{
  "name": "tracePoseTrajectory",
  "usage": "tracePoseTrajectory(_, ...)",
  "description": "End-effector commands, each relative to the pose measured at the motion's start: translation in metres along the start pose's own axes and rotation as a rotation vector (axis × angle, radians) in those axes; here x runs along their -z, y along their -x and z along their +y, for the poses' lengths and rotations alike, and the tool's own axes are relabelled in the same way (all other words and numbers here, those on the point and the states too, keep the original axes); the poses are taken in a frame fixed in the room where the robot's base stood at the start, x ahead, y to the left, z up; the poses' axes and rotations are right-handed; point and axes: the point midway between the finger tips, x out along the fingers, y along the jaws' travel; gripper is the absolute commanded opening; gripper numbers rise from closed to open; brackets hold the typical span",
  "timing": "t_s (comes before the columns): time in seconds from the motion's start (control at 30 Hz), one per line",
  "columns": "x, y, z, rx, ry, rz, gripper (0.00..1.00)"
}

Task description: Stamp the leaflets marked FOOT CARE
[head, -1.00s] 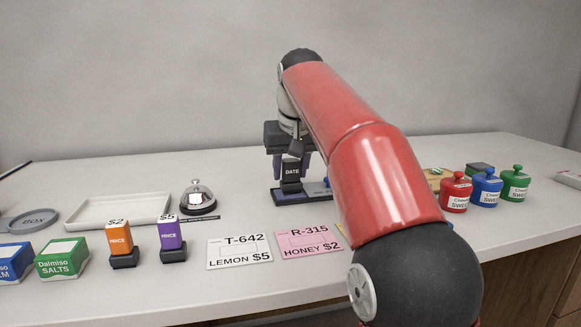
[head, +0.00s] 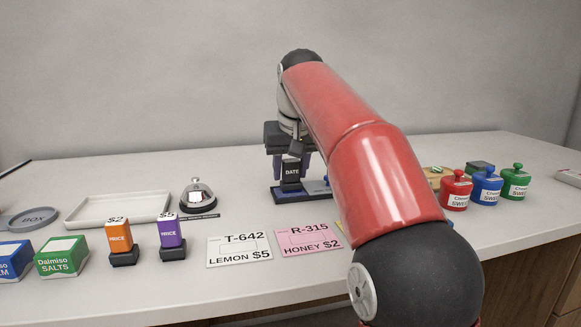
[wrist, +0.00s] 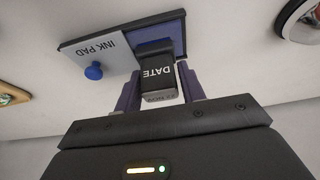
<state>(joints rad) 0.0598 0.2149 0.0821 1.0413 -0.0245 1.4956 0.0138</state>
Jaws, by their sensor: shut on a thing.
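My gripper (wrist: 161,92) is shut on the black DATE stamp (wrist: 159,79), with a finger on each side of it. In the head view the DATE stamp (head: 291,171) is upright at the ink pad (head: 318,188). In the wrist view the ink pad (wrist: 98,50) shows its label, a blue knob and a dark blue pad area behind the stamp. I cannot tell whether the stamp touches the pad. A white T-642 LEMON card (head: 239,250) and a pink R-315 HONEY card (head: 309,241) lie near the front. No FOOT CARE marking is readable.
An orange $2 price stamp (head: 120,243), a purple $5 price stamp (head: 171,239), a bell (head: 197,196) and a white tray (head: 118,221) stand to the left. Red (head: 456,193), blue (head: 487,188) and green (head: 515,184) jars stand right. My arm hides part of the counter.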

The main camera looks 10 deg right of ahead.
Motion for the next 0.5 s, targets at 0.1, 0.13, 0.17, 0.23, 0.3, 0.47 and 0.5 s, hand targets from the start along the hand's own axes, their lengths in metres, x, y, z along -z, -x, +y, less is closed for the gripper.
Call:
tracePoseTrajectory(0.1,0.005,0.012,0.000,0.000,0.000,0.001,0.25)
tracePoseTrajectory(0.13,0.006,0.015,0.000,0.000,0.000,0.001,0.25)
tracePoseTrajectory(0.17,0.007,0.017,0.000,0.000,0.000,0.001,0.25)
tracePoseTrajectory(0.23,0.009,0.022,0.000,0.000,0.000,0.001,0.25)
tracePoseTrajectory(0.3,0.011,0.026,0.000,0.000,0.000,0.002,0.25)
tracePoseTrajectory(0.47,0.015,0.035,0.000,0.000,0.000,0.005,0.25)
tracePoseTrajectory(0.5,0.016,0.037,0.000,0.000,0.000,0.004,0.25)
